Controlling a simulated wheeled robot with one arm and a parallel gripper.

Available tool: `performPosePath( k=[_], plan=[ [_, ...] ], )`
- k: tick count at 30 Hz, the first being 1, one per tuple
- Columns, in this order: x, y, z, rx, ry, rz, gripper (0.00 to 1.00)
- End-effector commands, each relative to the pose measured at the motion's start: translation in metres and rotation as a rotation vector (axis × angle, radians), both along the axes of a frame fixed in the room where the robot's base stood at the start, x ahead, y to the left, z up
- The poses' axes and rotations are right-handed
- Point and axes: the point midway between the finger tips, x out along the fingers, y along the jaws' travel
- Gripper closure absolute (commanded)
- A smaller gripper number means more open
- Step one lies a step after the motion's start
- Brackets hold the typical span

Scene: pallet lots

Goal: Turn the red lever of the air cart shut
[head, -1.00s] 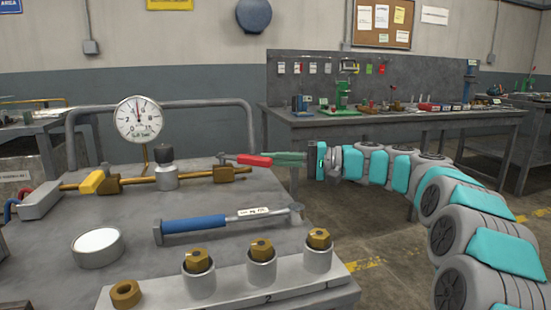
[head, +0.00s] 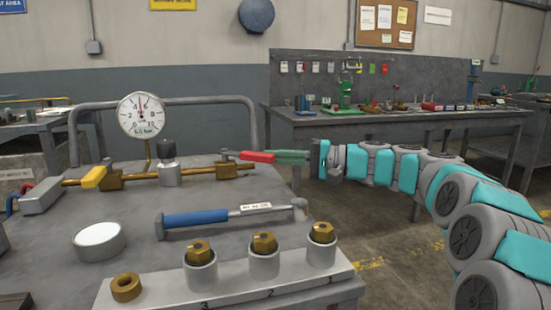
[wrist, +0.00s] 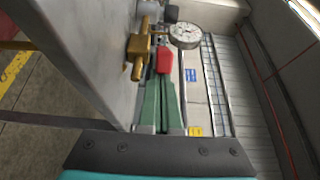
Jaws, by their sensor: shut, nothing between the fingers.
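The red lever (head: 257,157) sits at the right end of the brass pipe line on the air cart (head: 205,200). Its grip points right, toward my gripper. My gripper (head: 278,157) has green fingers, is shut with nothing between them, and its tips are at the lever's free end. In the wrist view the red lever (wrist: 164,61) shows just past the fingertips (wrist: 163,78), beside the brass valve body (wrist: 138,47). I cannot tell whether the tips touch it. The pressure gauge (head: 142,115) stands on the line with its needle near the top.
A yellow lever (head: 93,177) is at the line's left. A blue-handled tool (head: 195,218), a round tin (head: 99,241) and a rack (head: 230,285) with brass nuts are on the cart. A workbench (head: 400,122) stands behind. Open floor lies right of the cart.

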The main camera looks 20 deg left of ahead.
Motion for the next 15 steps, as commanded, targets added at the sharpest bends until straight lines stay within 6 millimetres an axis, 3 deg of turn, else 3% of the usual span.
performPosePath(
  k=[15],
  plan=[
    [-0.014,0.000,-0.001,0.002,-0.002,-0.092,1.00]
  ],
)
